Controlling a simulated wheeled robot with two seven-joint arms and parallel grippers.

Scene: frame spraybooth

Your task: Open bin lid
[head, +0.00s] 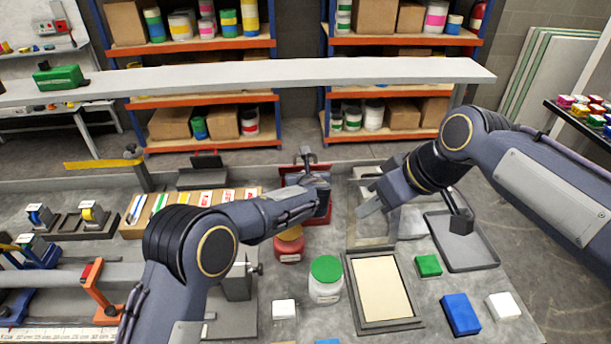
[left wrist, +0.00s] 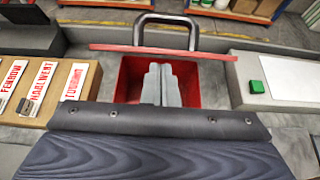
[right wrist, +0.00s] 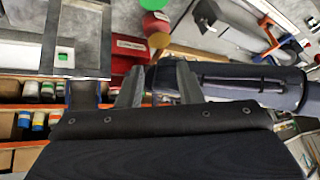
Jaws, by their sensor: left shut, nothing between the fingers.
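The red bin (head: 322,213) stands at the back middle of the bench, partly hidden by my left arm. In the left wrist view its red inside (left wrist: 128,80) shows below the red lid (left wrist: 110,47), which is seen nearly edge-on with its dark loop handle (left wrist: 168,17) above. The lid looks raised; how far I cannot tell. My left gripper (left wrist: 160,68) is shut and empty, its fingertips in front of the bin opening; contact with the lid is unclear. My right gripper (right wrist: 158,80) is open and empty, to the right of the bin.
A green-lidded jar (head: 326,282) and a red jar (head: 289,246) stand in front of the bin. A framed panel (head: 382,290) and a grey tray (head: 470,252) lie to the right. A labelled cardboard box (head: 150,212) is left. A long pale board (head: 250,75) spans behind.

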